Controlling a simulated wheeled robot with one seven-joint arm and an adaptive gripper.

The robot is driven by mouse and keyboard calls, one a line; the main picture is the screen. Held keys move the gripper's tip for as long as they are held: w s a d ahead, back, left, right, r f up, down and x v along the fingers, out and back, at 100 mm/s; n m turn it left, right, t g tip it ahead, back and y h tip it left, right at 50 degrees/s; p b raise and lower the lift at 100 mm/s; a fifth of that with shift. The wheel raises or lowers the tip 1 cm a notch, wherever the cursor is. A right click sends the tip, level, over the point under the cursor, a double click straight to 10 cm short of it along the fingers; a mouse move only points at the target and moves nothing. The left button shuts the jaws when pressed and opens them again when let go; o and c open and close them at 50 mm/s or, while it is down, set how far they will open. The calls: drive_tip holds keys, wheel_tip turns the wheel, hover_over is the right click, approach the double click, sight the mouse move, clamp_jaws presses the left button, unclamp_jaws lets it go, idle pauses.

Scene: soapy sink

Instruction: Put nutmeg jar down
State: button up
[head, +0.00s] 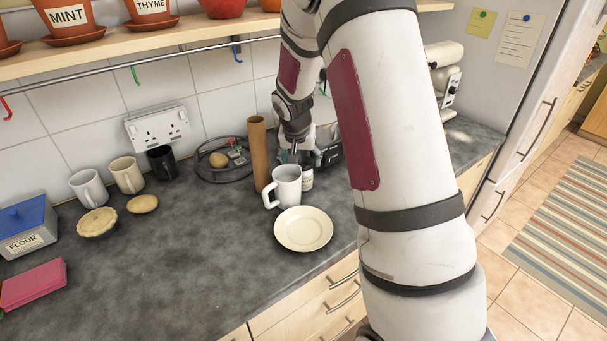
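A small jar with a pale label (307,180), seemingly the nutmeg jar, is just behind and to the right of a white mug (287,187) on the dark grey counter. The mug hides part of it, and I cannot read its label. My gripper (295,156) points down at the mug's far side, right above or at the jar. Its fingertips are small and partly hidden, so I cannot tell whether they hold the jar or whether the jar touches the counter.
A cream plate (303,230) lies in front of the mug. A brown cardboard tube (258,155) stands to its left, near a black wire rack (222,160). A stand mixer (444,75) is behind my arm.

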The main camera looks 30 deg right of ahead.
drive_tip(key=shift+d+p+x, duration=0.15)
drive_tip(key=shift+p+x, duration=0.15)
drive_tip(key=shift+x, duration=1.25)
drive_tip(key=shift+d+p+x, duration=0.1)
drive_tip(key=shift+p+x, duration=0.15)
drive_tip(key=shift+x, duration=1.25)
drive_tip(key=shift+s, duration=0.15)
drive_tip(key=shift+r, duration=0.1)
drive_tip(key=c, duration=1.4)
drive_tip(key=shift+c, duration=0.2)
drive_tip(key=shift+r, duration=0.1)
wheel_tip(320, 180, up, 18)
drive_tip(key=b, duration=0.1)
drive_tip(key=shift+b, duration=0.35)
